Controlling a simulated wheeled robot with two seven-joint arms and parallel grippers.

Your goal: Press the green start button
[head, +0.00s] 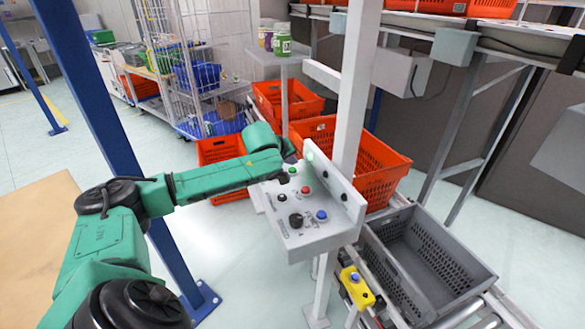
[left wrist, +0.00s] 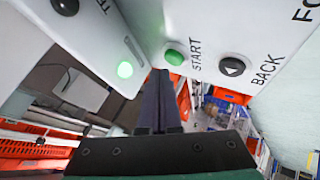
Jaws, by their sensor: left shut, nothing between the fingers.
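The green start button (head: 292,170) is on the pale control box (head: 310,236). In the left wrist view the green button (left wrist: 174,57) has the label START beside it. My left gripper (head: 284,177) comes in from the left over the far end of the box. Its fingers are shut and empty. In the left wrist view the dark fingertips (left wrist: 160,73) show just below and left of the green button. I cannot tell whether they touch the box. My right gripper is not in view.
The box also has a red button (head: 305,190), a blue button (head: 321,215) and a black knob (head: 296,220). A green lamp (left wrist: 125,69) glows on its upright plate. A white post (head: 352,100) stands behind it. A grey tote (head: 425,262) lies right.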

